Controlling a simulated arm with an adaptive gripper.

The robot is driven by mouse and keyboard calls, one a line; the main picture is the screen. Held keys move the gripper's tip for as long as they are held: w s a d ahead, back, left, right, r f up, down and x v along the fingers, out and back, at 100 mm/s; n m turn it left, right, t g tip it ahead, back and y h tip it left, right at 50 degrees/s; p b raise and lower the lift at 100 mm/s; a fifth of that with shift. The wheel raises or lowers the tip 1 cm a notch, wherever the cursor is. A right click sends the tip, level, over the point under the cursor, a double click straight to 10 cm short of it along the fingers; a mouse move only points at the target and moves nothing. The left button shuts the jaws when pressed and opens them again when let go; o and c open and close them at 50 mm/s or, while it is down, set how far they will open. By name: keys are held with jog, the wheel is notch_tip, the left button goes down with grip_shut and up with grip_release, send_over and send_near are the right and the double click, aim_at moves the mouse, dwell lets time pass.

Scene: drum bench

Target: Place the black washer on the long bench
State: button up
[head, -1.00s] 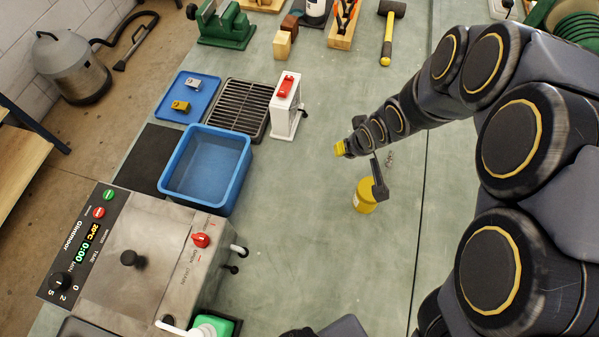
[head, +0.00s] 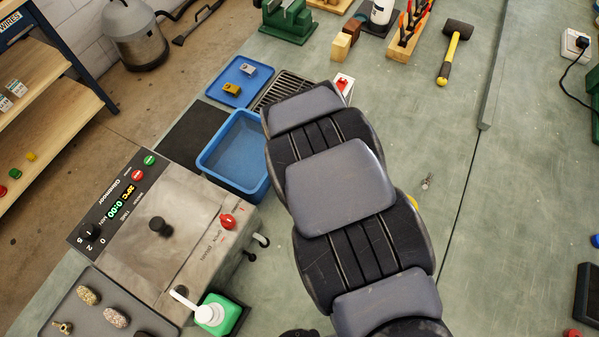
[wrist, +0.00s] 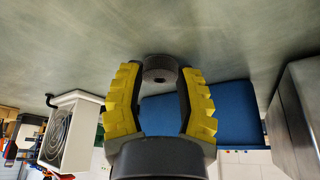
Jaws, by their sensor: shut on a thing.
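The black washer (wrist: 160,68) is a short dark ring with a hole, in the wrist view. My gripper (wrist: 160,73) has its yellow ribbed fingers shut on it, one on each side. Bench surface shows beyond the washer; I cannot tell how high above it the washer is. The long bench (head: 520,200) is the wide grey-green top in the head view, and it also fills the top of the wrist view (wrist: 235,40).
A blue tub (head: 235,150), a grey machine (head: 190,235) and a green bottle (head: 222,315) stand left of my arm. A mallet (head: 453,52) lies at the back. Bench right of my arm is largely clear.

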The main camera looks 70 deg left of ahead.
jog(key=shift+f, duration=0.15)
jog(key=o, duration=0.6)
